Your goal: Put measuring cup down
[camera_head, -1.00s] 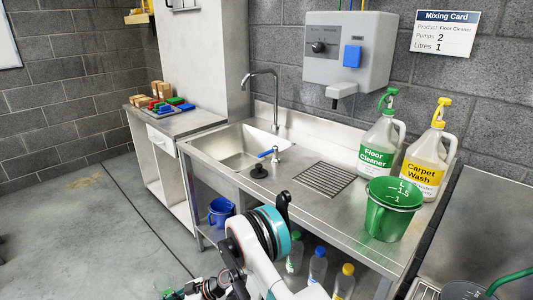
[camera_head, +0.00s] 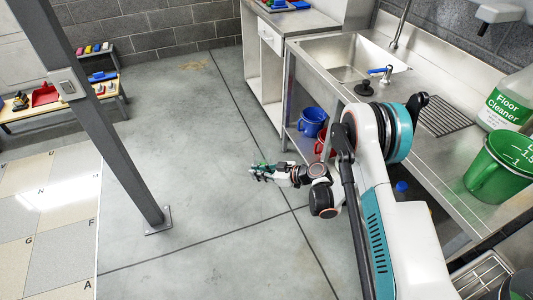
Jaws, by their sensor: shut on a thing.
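A green measuring cup (camera_head: 493,168) with white litre marks stands upright on the steel counter at the right edge, partly cut off. My gripper (camera_head: 259,172) is far to its left, over the open floor in front of the counter, and does not touch it. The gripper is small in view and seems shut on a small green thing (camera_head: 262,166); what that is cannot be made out. A blue cup (camera_head: 312,123) and a red cup (camera_head: 320,150), partly hidden by my arm, are under the counter.
The sink (camera_head: 345,55) and drain grate (camera_head: 443,115) are in the counter; a Floor Cleaner jug (camera_head: 507,103) stands behind the cup. A grey post (camera_head: 105,125) rises from the floor at left. The concrete floor (camera_head: 215,110) between is clear.

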